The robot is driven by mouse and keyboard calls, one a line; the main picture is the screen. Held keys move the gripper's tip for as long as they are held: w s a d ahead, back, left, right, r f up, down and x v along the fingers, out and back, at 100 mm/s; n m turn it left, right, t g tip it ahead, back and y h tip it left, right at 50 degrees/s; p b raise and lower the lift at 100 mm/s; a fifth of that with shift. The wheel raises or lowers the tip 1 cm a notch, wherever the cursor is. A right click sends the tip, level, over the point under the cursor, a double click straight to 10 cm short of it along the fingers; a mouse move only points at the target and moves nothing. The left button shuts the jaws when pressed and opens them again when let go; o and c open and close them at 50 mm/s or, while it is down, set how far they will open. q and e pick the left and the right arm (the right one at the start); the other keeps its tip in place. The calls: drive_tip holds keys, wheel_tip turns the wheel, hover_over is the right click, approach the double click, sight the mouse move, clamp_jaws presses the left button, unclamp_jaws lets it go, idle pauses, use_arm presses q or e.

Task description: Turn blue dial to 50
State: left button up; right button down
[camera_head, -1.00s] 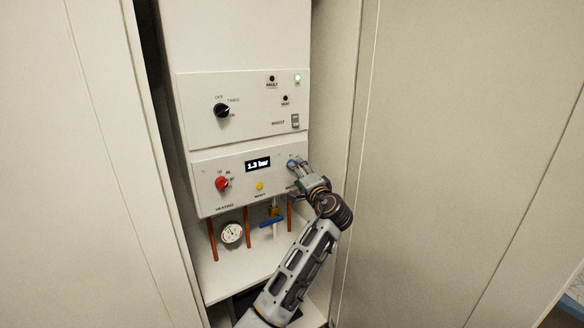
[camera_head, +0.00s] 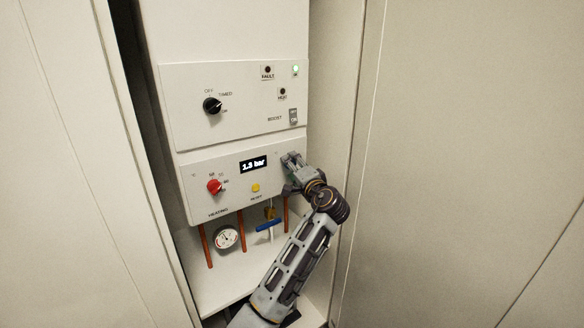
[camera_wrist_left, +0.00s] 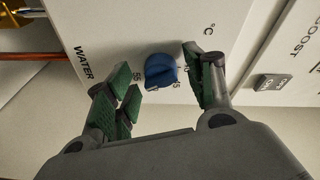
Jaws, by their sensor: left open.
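The blue dial (camera_wrist_left: 160,71) is on the white panel in the left wrist view, between the two spread fingers of my left gripper (camera_wrist_left: 159,85). The numbers 55 and 45 are printed around it, with WATER to its left. I cannot read its exact setting. The left finger stands apart from the dial; the right finger is nearer, and I cannot tell whether it touches. In the head view my left gripper (camera_head: 289,173) is open at the panel's right side and covers the dial. My right gripper is not in view.
A red dial (camera_head: 214,187), yellow button (camera_head: 255,188) and display reading 1.3 bar (camera_head: 253,165) share the lower panel. A black knob (camera_head: 212,105) and boost switch (camera_head: 293,116) are above. A gauge (camera_head: 227,238), copper pipes and blue-handled valve (camera_head: 268,226) are below. Cabinet walls flank the unit.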

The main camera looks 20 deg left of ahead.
use_arm(q)
drive_tip(key=shift+c, duration=0.2)
drive_tip(key=c, duration=1)
